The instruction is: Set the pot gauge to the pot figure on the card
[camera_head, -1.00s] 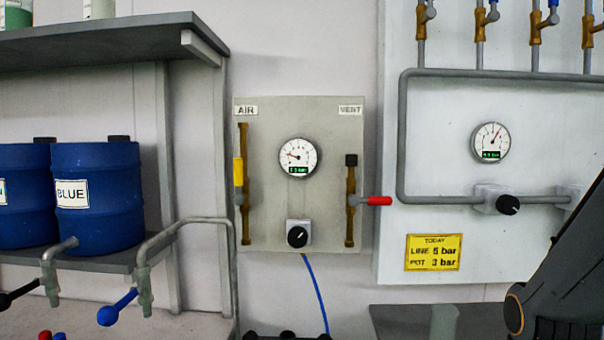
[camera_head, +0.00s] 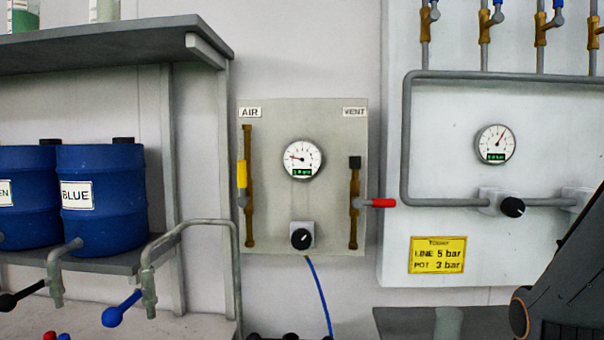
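The yellow card (camera_head: 436,255) on the right panel reads LINE 5 bar, POT 3 bar. A round gauge (camera_head: 302,159) hangs on the AIR and VENT panel. Its needle points left and slightly up, low on the scale; its green digits are too small to read surely. A black knob (camera_head: 301,238) sits below it, with a blue hose under it. Another gauge (camera_head: 495,143) is on the right panel, its needle pointing up and right, with a black knob (camera_head: 512,207) on the pipe below. My gripper is out of view; only a dark part of my arm shows at lower right.
The AIR valve has a yellow handle (camera_head: 241,174) pointing up. The VENT valve has a red handle (camera_head: 382,203) pointing right. Blue drums (camera_head: 100,220) stand on the left shelf, with taps and a bent grey pipe (camera_head: 190,226) in front. The front of the middle panel is clear.

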